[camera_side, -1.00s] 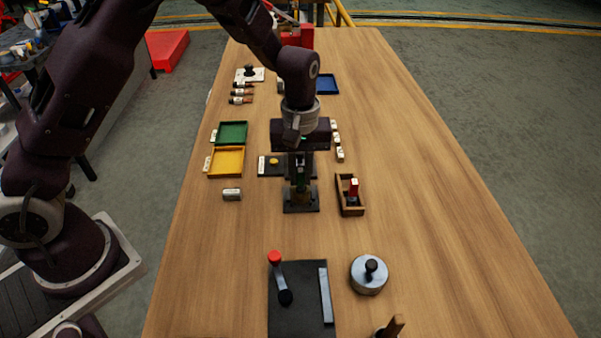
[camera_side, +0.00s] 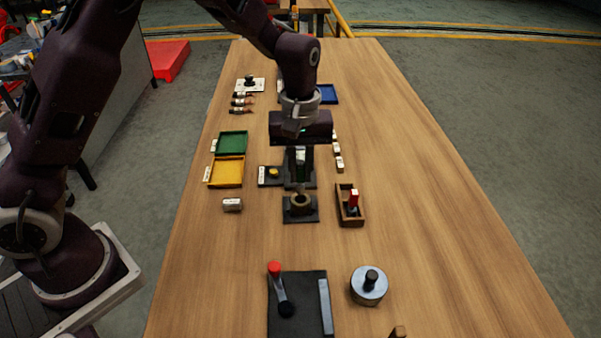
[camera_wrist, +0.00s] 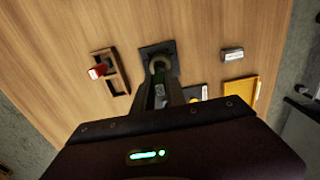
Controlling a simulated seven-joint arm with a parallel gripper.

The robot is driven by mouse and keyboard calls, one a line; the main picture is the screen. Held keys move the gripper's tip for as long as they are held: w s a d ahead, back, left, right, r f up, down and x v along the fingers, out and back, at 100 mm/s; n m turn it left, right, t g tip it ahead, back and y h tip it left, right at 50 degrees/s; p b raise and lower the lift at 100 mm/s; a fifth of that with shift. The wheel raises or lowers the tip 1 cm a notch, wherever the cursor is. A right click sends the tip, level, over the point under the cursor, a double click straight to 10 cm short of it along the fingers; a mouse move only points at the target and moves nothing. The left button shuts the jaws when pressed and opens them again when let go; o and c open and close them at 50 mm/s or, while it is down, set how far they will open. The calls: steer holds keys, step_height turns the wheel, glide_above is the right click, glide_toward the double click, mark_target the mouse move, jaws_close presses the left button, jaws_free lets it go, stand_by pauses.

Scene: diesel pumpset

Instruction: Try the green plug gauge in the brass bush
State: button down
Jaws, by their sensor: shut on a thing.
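The brass bush (camera_side: 300,203) stands upright on a dark square plate (camera_side: 314,216) near the middle of the table, its bore open to view. It also shows in the wrist view (camera_wrist: 159,65). My gripper (camera_side: 300,180) is shut on the green plug gauge (camera_side: 300,171) and holds it clear of the bush, beyond it in the side view. In the wrist view the gauge (camera_wrist: 160,91) sits between the fingers, close to the bush in the picture. The fingers hide much of the gauge, and its lower end is hard to make out.
A wooden rack (camera_side: 345,218) with a red-topped gauge (camera_side: 353,199) stands right of the bush. Yellow (camera_side: 226,172) and green (camera_side: 231,143) trays lie left, near a small labelled block (camera_side: 232,205). A lever fixture (camera_side: 298,300) and a round weight (camera_side: 369,287) stand in front.

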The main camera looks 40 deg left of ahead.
steer(key=shift+r, duration=0.2)
steer(key=shift+r, duration=2)
